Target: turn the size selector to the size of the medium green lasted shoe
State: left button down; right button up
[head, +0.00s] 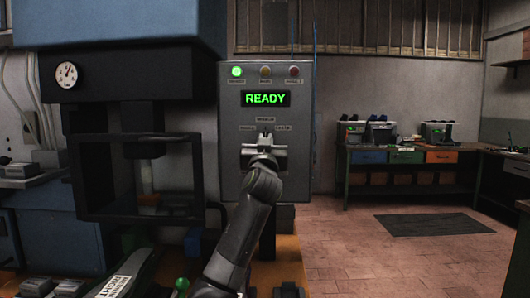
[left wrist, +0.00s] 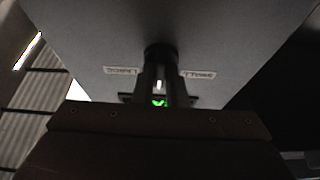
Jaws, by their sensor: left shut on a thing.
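The size selector (head: 265,134) is on the grey control box, below the green READY display (head: 265,98). Small labels sit left, above and right of it, too small to read surely. My left gripper (head: 264,149) is in front of the selector and covers much of it. In the left wrist view the dark selector knob (left wrist: 160,52) is between the fingers, and the left gripper (left wrist: 160,90) is shut on it. The knob's pointing direction is not clear. I cannot make out a green lasted shoe. My right gripper is not in view.
The press with its dark guard frame (head: 82,190) and dial gauge (head: 66,75) stands left of the control box (head: 300,165). A green knob (head: 182,284) is at the bottom. A workbench with coloured drawers (head: 405,157) stands at back right. The floor there is open around a dark mat (head: 435,224).

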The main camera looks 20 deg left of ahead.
pick_arm(q)
jog(key=shift+f, duration=0.15)
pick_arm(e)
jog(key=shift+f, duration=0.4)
pick_arm(q)
jog(key=shift+n, duration=0.3)
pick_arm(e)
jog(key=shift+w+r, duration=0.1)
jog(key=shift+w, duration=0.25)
pick_arm(q)
jog(key=c, duration=1.5)
grip_release()
jog(key=shift+o, duration=0.2)
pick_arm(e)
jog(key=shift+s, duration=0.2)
pick_arm(q)
jog(key=shift+s, duration=0.1)
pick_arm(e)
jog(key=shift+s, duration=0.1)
pick_arm(q)
jog(key=b+v, duration=0.4)
jog(key=v, duration=1.3)
jog(key=shift+d, duration=0.25)
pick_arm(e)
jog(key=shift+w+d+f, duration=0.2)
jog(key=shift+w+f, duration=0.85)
